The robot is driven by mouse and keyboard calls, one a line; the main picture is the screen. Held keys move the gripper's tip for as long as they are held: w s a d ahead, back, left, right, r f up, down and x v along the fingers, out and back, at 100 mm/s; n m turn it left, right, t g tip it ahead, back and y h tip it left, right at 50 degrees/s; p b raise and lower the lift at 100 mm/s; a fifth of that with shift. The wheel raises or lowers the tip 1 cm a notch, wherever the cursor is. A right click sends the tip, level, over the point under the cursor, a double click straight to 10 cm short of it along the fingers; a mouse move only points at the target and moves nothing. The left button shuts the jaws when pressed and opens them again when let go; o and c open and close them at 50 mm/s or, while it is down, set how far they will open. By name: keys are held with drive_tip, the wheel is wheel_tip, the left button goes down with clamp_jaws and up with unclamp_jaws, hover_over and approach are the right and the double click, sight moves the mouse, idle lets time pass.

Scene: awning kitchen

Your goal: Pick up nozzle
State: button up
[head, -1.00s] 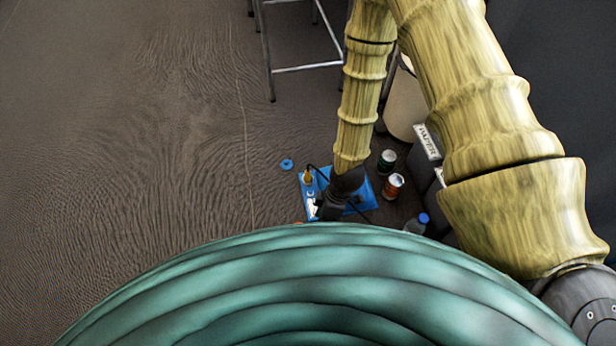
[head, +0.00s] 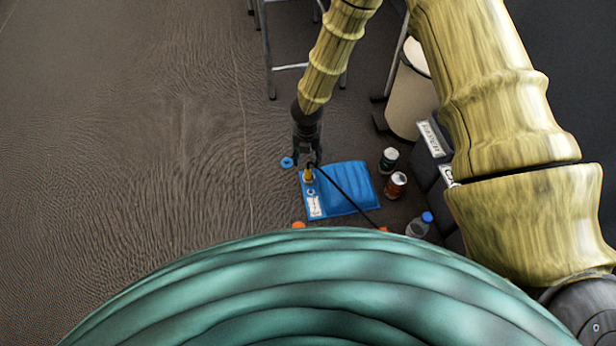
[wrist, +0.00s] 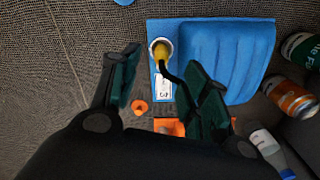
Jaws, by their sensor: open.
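The nozzle (head: 308,175) is a small yellow piece standing at the left end of a blue tray-like base (head: 350,188) on the floor. In the wrist view the nozzle (wrist: 160,50) sits in a round pale socket, with a black hose curving from it. The blue base (wrist: 225,50) has a white label below the socket. My gripper (head: 308,157) is over the nozzle's far side in the head view. In the wrist view my gripper (wrist: 163,72) is open and empty, its dark green fingers on either side of the nozzle's line. Contact with the nozzle cannot be seen.
A blue disc (head: 287,162) and orange pieces (head: 298,225) lie nearby. The left floor is clear.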

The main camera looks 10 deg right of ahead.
sight(308, 169)
wheel_tip(308, 169, down, 3)
drive_tip(key=shift+b, duration=0.5)
drive_tip(key=f+b, duration=0.2)
drive_tip(key=shift+s+d+f+b, duration=0.1)
drive_tip(key=shift+s+f+b, duration=0.1)
drive_tip(key=shift+f+b, duration=0.9)
drive_tip(key=shift+f, duration=0.45)
drive_tip(key=shift+r, duration=0.1)
clamp_jaws()
